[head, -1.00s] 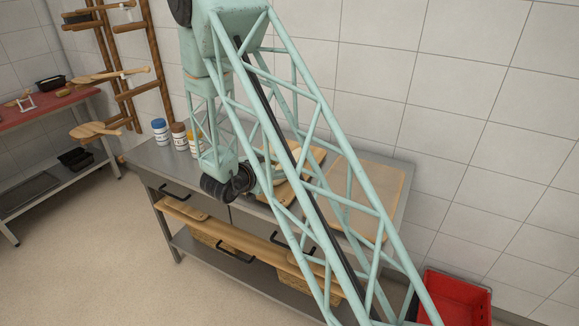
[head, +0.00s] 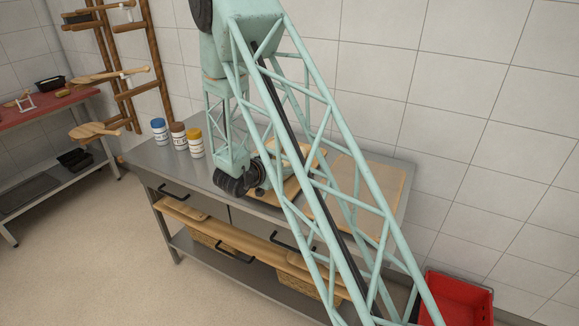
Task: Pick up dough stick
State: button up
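No dough stick can be made out in the head view. My arm's lattice covers much of the steel worktable (head: 185,172). A wooden board (head: 318,158) lies on the table, partly hidden behind my arm. My gripper (head: 261,174) is low over the table beside the board, a small dark shape largely hidden by my wrist and arm links. Its fingers do not show clearly, so I cannot tell whether it is open or holds anything.
A flat tan mat (head: 386,185) covers the right end. A red crate (head: 460,298) is at lower right. A wooden rack (head: 160,70) stands behind left.

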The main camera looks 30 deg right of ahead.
jog(key=shift+c, duration=0.4)
jog(key=c, duration=0.9)
jog(key=shift+r, duration=0.15)
jog(key=shift+c, duration=0.3)
jog(key=shift+r+p, duration=0.5)
jog(key=shift+r, duration=0.85)
jog(key=s+a, duration=0.2)
jog(key=s, duration=0.2)
jog(key=s+a+r+p, duration=0.1)
jog(key=s+a, duration=0.2)
jog(key=s, duration=0.2)
jog(key=s+a+r, duration=0.1)
jog(key=s+a, duration=0.1)
jog(key=s, duration=0.3)
jog(key=shift+a+p, duration=0.25)
jog(key=shift+p, duration=0.15)
